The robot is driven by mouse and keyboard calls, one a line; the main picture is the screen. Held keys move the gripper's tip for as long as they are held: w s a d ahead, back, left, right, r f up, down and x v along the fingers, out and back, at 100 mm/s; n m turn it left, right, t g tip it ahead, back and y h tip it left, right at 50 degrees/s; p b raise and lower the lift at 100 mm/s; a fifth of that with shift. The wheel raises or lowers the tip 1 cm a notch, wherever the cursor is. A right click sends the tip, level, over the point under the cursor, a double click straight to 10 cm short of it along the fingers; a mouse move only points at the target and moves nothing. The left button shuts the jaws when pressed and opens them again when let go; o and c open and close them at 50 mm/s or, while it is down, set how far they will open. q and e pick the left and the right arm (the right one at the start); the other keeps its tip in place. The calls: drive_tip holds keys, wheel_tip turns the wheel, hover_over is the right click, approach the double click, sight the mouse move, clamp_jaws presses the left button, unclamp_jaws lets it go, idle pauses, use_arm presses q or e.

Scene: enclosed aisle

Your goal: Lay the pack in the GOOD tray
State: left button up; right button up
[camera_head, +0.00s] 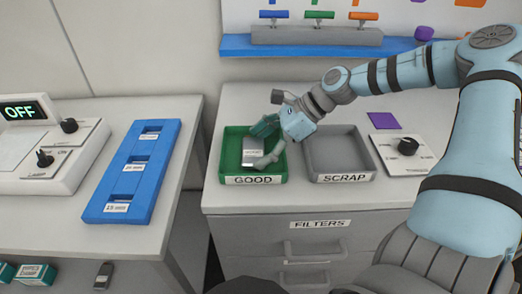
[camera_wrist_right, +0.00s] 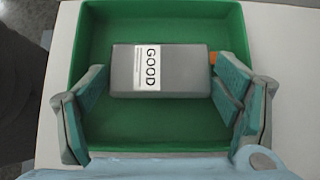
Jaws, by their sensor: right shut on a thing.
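The pack (camera_head: 252,156) is a grey block with a white label. In the right wrist view the pack (camera_wrist_right: 185,73) lies level across the view, and its label reads GOOD. My right gripper (camera_head: 259,146) reaches down into the GOOD tray (camera_head: 235,180) and is shut on the pack, one finger at each end. The green tray also shows in the right wrist view (camera_wrist_right: 160,20), with its floor and walls around the pack. I cannot tell whether the pack touches the tray floor. My left gripper is not in view.
The grey SCRAP tray (camera_head: 340,155) stands just right of the GOOD tray, on the FILTERS cabinet (camera_head: 318,224). A purple square (camera_head: 382,118) and a knob panel (camera_head: 405,148) lie further right. A blue slotted rack (camera_head: 130,170) is on the left bench.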

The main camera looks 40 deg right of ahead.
drive_tip(key=shift+d+f, duration=0.1)
drive_tip(key=shift+f, duration=0.15)
drive_tip(key=shift+f, duration=0.1)
drive_tip(key=o, duration=1.1)
